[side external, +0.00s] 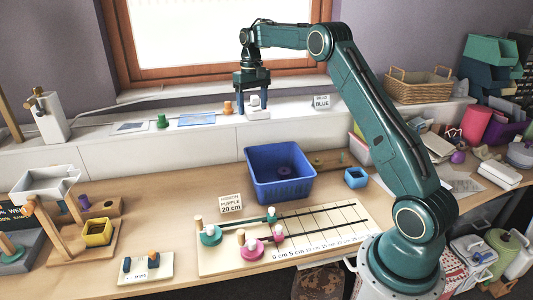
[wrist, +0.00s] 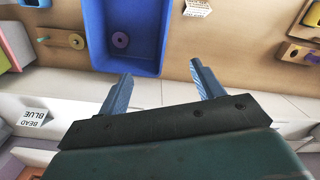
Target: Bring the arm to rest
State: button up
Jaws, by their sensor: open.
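My gripper (side external: 254,108) hangs pointing down above the white ledge under the window, behind the blue bin (side external: 262,192). Its two blue fingers are apart. In the wrist view my gripper (wrist: 161,70) is open with nothing between its fingertips. The arm reaches over from its base at the right, bent at the elbow. In the side view a small white item (side external: 257,113) on the ledge shows beside and between the fingers; I cannot tell its distance from them. The blue bin also shows in the wrist view (wrist: 97,30), with a purple disc (wrist: 120,39) inside.
A ruled board (side external: 324,222) with green and pink spools lies at the front. A ribbon sign (side external: 230,203) stands behind it. A bead sign (side external: 321,102) and an orange spool (side external: 228,107) stand on the ledge. A wicker basket (side external: 418,88) is at the right.

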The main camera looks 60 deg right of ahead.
jog(key=s+a+r+n+t, duration=0.2)
jog(key=s+a+r+t, duration=0.1)
jog(key=s+a+r, duration=1.25)
jog(key=s+a+f+n+t, duration=0.1)
jog(key=s+a+f, duration=0.2)
jog(key=s, duration=0.6)
jog(key=s+a+f+n+t, duration=0.1)
jog(key=s+a+f, duration=0.3)
jog(key=s, duration=0.6)
jog(key=a+t, duration=0.1)
jog(key=a, duration=0.1)
jog(key=shift+s+a+f+n, duration=0.15)
jog(key=shift+a+f+n, duration=0.05)
jog(key=shift+a+n, duration=0.2)
